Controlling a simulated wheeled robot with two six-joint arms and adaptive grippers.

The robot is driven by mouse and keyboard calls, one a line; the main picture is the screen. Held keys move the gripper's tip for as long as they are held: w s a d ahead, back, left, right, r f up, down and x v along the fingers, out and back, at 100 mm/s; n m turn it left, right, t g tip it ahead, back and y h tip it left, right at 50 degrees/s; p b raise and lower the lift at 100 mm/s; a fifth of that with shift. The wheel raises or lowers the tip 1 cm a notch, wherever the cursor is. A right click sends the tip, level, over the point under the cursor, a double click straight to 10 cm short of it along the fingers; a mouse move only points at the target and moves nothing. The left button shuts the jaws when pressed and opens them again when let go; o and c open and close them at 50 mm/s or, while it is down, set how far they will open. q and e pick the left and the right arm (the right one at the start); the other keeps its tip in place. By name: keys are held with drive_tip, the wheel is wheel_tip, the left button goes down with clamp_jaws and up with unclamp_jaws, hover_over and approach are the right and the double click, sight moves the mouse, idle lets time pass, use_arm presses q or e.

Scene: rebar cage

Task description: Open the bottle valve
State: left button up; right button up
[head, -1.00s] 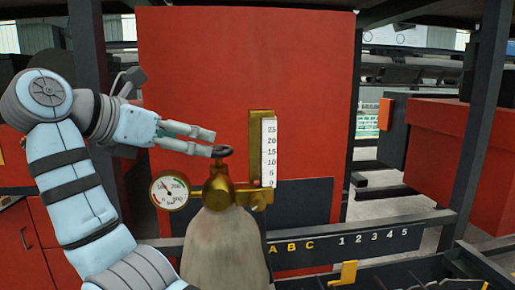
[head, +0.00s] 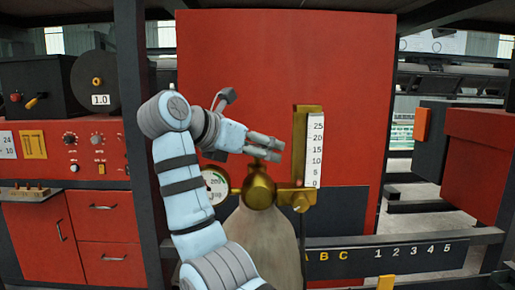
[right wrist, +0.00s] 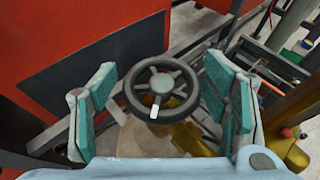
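The bottle (head: 262,240) stands upright, pale and worn, with a brass valve body (head: 258,190) on its neck. In the right wrist view, the dark round valve handwheel (right wrist: 181,78) with spokes sits between the two teal-padded fingers. My right gripper (head: 266,148) is at the top of the valve in the head view, where its fingers mostly hide the wheel. The right wrist view shows this gripper (right wrist: 162,78) open, with a finger on either side of the wheel; contact is not clear. My left gripper is not in view.
A round gauge (head: 216,185), partly behind my arm, and an upright brass flow scale (head: 314,150) flank the valve. A red panel (head: 235,60) stands behind. A red cabinet with a control panel (head: 98,145) is at left. A dark rail with letters and numbers (head: 400,255) runs at lower right.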

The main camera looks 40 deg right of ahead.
drive_tip(key=c, duration=0.8)
drive_tip(key=shift+d+f+n+t+y+b, duration=0.1)
drive_tip(key=shift+n+t+y+b, duration=0.2)
drive_tip(key=shift+n+t+b, duration=0.7)
drive_tip(key=n+t+y+b, duration=0.1)
drive_tip(key=n+t+b, duration=0.2)
drive_tip(key=shift+s+y, duration=0.1)
drive_tip(key=shift+y, duration=0.2)
drive_tip(key=n+t+y+b, duration=0.2)
drive_tip(key=n+t+b, duration=0.1)
drive_tip(key=b, duration=0.3)
drive_tip(key=shift+f+y, duration=0.15)
drive_tip(key=shift+y, duration=0.15)
drive_tip(key=shift+n+t+y+b, duration=0.4)
drive_tip(key=shift+n+b, duration=0.1)
drive_tip(key=shift+b, duration=0.5)
drive_tip(key=shift+r, duration=0.25)
drive_tip(key=o, duration=1.2)
drive_tip(key=shift+w, duration=0.2)
